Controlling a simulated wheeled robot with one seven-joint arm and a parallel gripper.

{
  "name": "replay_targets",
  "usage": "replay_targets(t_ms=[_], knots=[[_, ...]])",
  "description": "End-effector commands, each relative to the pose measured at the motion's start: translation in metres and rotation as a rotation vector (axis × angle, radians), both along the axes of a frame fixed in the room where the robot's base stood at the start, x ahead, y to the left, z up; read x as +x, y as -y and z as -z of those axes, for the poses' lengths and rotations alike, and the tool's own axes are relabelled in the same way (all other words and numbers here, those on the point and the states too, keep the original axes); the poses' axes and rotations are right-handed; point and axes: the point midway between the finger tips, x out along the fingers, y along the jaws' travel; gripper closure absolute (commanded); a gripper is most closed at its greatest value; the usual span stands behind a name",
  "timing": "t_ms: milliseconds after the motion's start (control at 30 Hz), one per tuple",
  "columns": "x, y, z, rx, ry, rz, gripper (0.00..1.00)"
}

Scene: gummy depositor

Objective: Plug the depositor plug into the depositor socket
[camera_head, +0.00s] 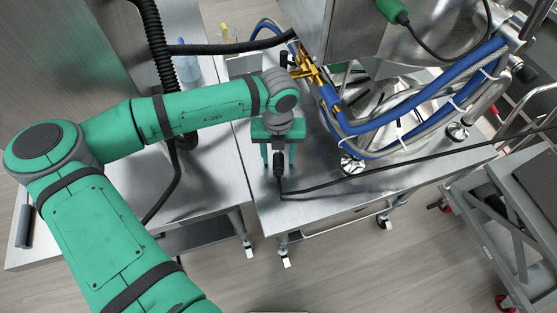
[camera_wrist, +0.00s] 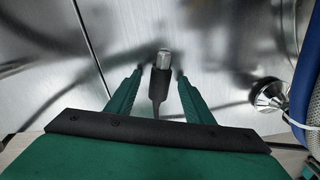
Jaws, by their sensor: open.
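The depositor plug, black with a metal tip, shows in the wrist view (camera_wrist: 161,72) between my two green fingers. Its tip points away from my palm. My gripper (camera_wrist: 159,80) is open, with a visible gap on each side of the plug. In the head view my gripper (camera_head: 278,153) points down over the front left of the steel table, with the black plug (camera_head: 279,168) between its fingers. The plug's black cable (camera_head: 370,175) runs off to the right. I cannot make out the depositor socket in either view.
The steel table (camera_head: 310,205) carries the depositor's frame, with blue hoses (camera_head: 400,143) and brass fittings (camera_head: 305,70) just right of my gripper. A green connector (camera_head: 393,10) with a black cable is at the upper right. A grey cart (camera_head: 510,205) stands right.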

Motion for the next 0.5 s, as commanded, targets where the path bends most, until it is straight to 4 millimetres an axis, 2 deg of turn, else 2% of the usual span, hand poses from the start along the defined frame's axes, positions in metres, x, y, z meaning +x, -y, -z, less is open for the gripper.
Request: replay_targets(t_ms=[267, 300, 467, 500], knots=[[0.0001, -0.0004, 0.0049, 0.0, 0.0, -0.001, 0.53], [0.0001, -0.0005, 0.0048, 0.0, 0.0, -0.001, 0.55], [0.0001, -0.0007, 0.0047, 0.0, 0.0, -0.001, 0.93], [0.0001, -0.0008, 0.0047, 0.0, 0.0, -0.001, 0.98]])
